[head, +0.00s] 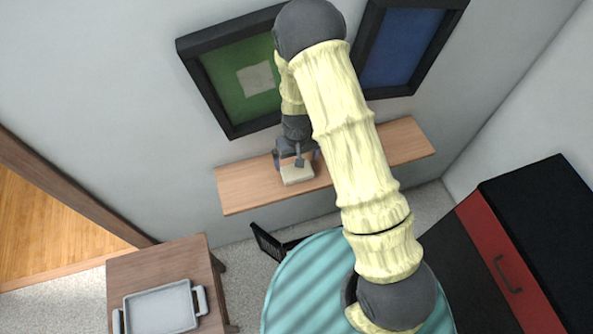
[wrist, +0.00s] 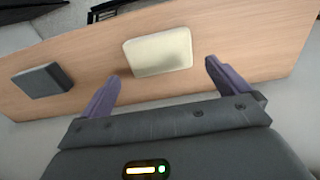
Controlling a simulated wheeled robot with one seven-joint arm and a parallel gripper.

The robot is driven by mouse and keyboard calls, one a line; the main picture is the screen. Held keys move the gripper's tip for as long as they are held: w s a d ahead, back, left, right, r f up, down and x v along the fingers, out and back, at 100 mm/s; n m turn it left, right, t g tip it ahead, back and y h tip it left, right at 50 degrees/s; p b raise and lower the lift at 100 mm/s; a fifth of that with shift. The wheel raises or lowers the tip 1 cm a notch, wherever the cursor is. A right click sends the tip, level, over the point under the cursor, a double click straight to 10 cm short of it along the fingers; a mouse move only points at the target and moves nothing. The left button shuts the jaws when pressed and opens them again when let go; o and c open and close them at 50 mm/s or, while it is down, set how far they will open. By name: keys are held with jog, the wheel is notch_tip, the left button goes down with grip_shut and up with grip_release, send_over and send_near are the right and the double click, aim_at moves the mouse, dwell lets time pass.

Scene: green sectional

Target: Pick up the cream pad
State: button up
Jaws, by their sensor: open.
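The cream pad (wrist: 158,52) is a pale block with rounded corners lying on the wooden shelf (wrist: 265,45). In the head view the pad (head: 297,175) shows just below my gripper (head: 297,160), near the shelf's front edge. In the wrist view my gripper (wrist: 160,82) is open, with its two purple fingers apart. The pad lies ahead of the fingertips and roughly between their lines, with nothing held. In the head view my arm hides part of the shelf.
A dark grey block (wrist: 42,80) lies on the shelf left of the pad in the wrist view. Two framed pictures (head: 240,80) hang above the shelf. A side table (head: 185,255) with a grey tray (head: 160,311) stands lower left. A black and red cabinet (head: 510,260) stands at right.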

aim_at(297, 170)
jog(key=shift+w+d+f, duration=0.1)
jog(key=shift+f, duration=0.45)
jog(key=shift+f+p, duration=0.55)
jog(key=shift+f, duration=0.05)
jog(key=shift+s+f+p, duration=0.2)
jog(key=shift+f+p, duration=0.5)
jog(key=shift+f, duration=1.3)
jog(key=c, duration=0.7)
jog(key=shift+r, duration=0.1)
